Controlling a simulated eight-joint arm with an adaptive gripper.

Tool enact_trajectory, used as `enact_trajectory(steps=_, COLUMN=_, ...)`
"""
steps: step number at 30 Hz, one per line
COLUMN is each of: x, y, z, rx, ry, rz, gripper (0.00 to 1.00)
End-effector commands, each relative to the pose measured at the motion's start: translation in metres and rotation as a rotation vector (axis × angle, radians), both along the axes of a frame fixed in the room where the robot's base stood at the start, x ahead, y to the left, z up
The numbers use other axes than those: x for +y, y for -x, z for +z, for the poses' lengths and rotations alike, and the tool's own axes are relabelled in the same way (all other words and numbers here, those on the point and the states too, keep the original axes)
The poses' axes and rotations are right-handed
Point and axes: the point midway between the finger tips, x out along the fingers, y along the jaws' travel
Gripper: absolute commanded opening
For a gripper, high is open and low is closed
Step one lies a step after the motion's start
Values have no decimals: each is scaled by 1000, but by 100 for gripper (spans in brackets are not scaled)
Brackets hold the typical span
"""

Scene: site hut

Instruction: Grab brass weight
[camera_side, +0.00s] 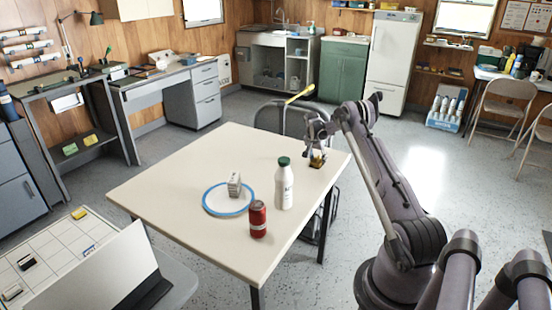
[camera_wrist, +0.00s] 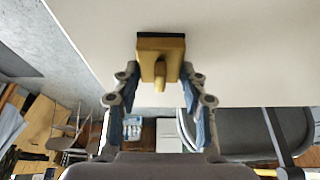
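The brass weight (camera_side: 317,161) is a small brass-coloured block with a dark face, near the far right corner of the cream table (camera_side: 190,165). In the wrist view the brass weight (camera_wrist: 161,47) shows a rounded knob pointing toward my gripper. My gripper (camera_side: 315,152) is right above it in the side view and partly hides it. In the wrist view my gripper (camera_wrist: 159,75) is open, with one finger on each side of the knob, close to the block's edges. I cannot tell whether the fingers touch it.
A white bottle with a green cap (camera_side: 284,187) stands left of my gripper. A red can (camera_side: 257,220) stands nearer the front. A dark chair (camera_side: 268,116) stands behind the table. The table's left half is clear.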

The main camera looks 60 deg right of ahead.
Motion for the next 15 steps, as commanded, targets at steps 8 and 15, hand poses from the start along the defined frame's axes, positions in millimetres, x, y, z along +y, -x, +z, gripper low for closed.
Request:
enact_trajectory(steps=8, x=-1, y=0, z=0, rx=0, ry=1, rz=0, gripper=0)
enact_trajectory(steps=15, x=-1, y=0, z=17, rx=0, ry=1, rz=0, gripper=0)
